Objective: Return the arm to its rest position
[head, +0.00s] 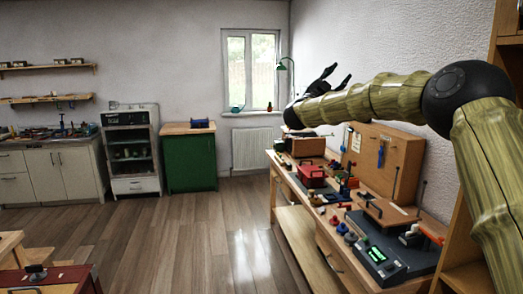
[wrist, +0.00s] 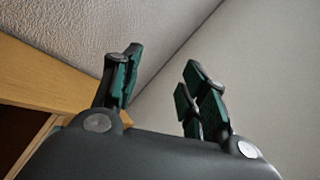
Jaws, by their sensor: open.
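My arm, in a yellow-green patterned cover with black joints, rises at the right of the head view, bends at a black elbow and reaches left above the workbench. My gripper (head: 338,75) is at its far end, with dark fingers pointing up in front of the wall by the window. In the wrist view my gripper (wrist: 160,78) has its green-padded fingers apart, and nothing shows between them. It is well above the bench and clear of the things on it.
The workbench (head: 322,233) along the right wall carries a red box (head: 312,175), a tool board (head: 383,158) and a device with a green display (head: 378,258). A wooden shelf unit (head: 509,22) stands close at the right. The wooden floor (head: 215,232) in the middle is clear.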

